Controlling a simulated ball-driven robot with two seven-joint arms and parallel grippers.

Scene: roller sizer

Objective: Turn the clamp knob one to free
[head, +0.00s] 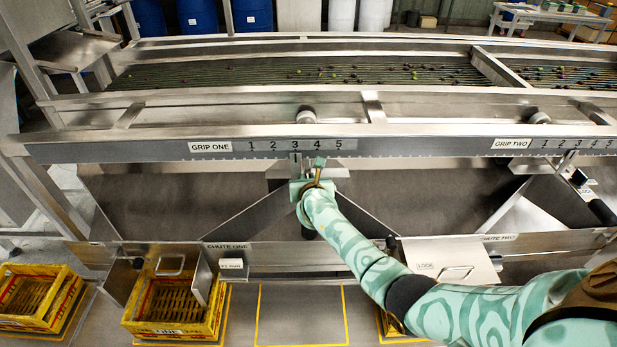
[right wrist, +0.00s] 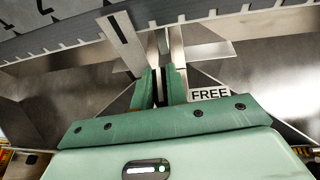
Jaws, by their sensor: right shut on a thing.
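My right gripper (head: 316,168) is at the clamp below the GRIP ONE scale (head: 300,145). In the right wrist view its two green fingers (right wrist: 161,88) are closed on clamp knob one, which they mostly hide. A FREE label (right wrist: 209,94) shows just right of the fingers. The clamp's pointer plate (right wrist: 122,42) stands against the scale, and in the head view the pointer (head: 296,163) is at about 3. How far the knob is turned cannot be told. My left gripper is not in view.
A long steel rail with the GRIP TWO scale (head: 511,143) runs above the arm. Clamp two (head: 578,178) is at the right. Sloping chute plates lie below, with yellow crates (head: 172,309) on the floor at the left. A white LOCK plate (head: 450,262) is beside my forearm.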

